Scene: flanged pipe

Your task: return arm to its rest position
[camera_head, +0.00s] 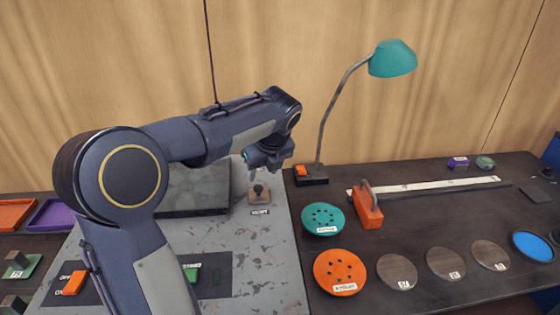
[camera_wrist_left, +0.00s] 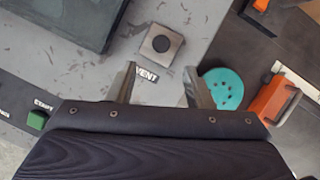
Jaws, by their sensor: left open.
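My left arm comes in from the left in the head view, bent at the elbow and reaching over the grey panel. My left gripper (camera_head: 268,168) hangs above the small vent block (camera_head: 259,193) with its label. In the left wrist view the gripper (camera_wrist_left: 163,88) shows two separated fingers with nothing between them but the VENT label on the panel. The vent block (camera_wrist_left: 161,44) lies just beyond the fingertips and appears untouched. My right gripper shows in neither view.
A teal disc (camera_head: 322,219), an orange disc (camera_head: 340,272) and several wooden discs lie on the dark bench to the right. A dark plate (camera_head: 196,193) lies behind my arm.

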